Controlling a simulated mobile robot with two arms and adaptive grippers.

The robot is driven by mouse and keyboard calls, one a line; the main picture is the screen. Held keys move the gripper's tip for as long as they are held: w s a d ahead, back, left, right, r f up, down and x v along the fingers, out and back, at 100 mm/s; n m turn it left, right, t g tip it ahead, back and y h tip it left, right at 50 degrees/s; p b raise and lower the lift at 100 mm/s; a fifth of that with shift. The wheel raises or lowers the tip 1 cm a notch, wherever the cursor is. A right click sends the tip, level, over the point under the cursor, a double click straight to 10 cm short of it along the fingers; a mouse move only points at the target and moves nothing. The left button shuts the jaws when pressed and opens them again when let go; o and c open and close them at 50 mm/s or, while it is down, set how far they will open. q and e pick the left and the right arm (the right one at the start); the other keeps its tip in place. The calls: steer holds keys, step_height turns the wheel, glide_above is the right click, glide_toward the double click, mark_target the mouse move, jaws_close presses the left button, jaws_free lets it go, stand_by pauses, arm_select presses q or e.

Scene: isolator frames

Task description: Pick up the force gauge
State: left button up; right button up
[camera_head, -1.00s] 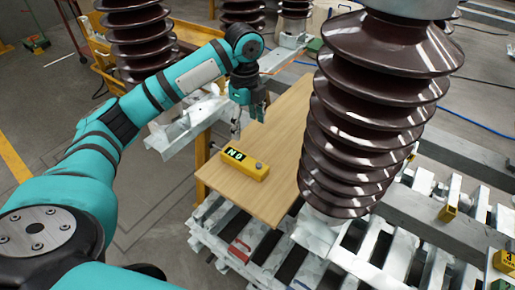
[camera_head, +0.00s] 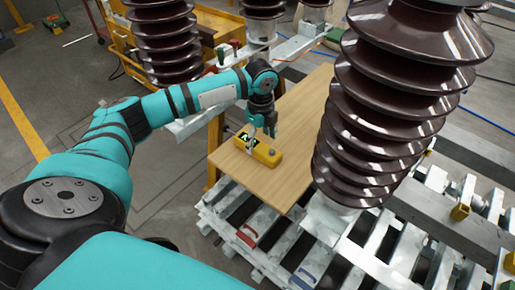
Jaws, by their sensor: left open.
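The force gauge (camera_head: 267,155) is a yellow box with a dark display and a grey round knob at its right end. It lies on a wooden board (camera_head: 290,185), near the board's left edge. My left gripper (camera_head: 262,134) points down right at the gauge, its fingers open. One finger shows in front of the display and partly hides it. I cannot tell whether the fingers touch the gauge. My right gripper is not in the picture.
A large brown ribbed insulator (camera_head: 385,110) stands close to the right of the board. Slatted grey metal frames (camera_head: 345,262) lie below and to the right. More insulators (camera_head: 163,40) and a yellow cart (camera_head: 215,22) are behind. The board's middle is clear.

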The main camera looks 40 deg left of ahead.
mark_target(260, 146)
arm_select(q)
step_height(260, 146, down, 4)
steer(key=shift+s+r, duration=0.1)
steer(key=shift+r, duration=0.05)
steer(key=c, duration=0.8)
jaws_close()
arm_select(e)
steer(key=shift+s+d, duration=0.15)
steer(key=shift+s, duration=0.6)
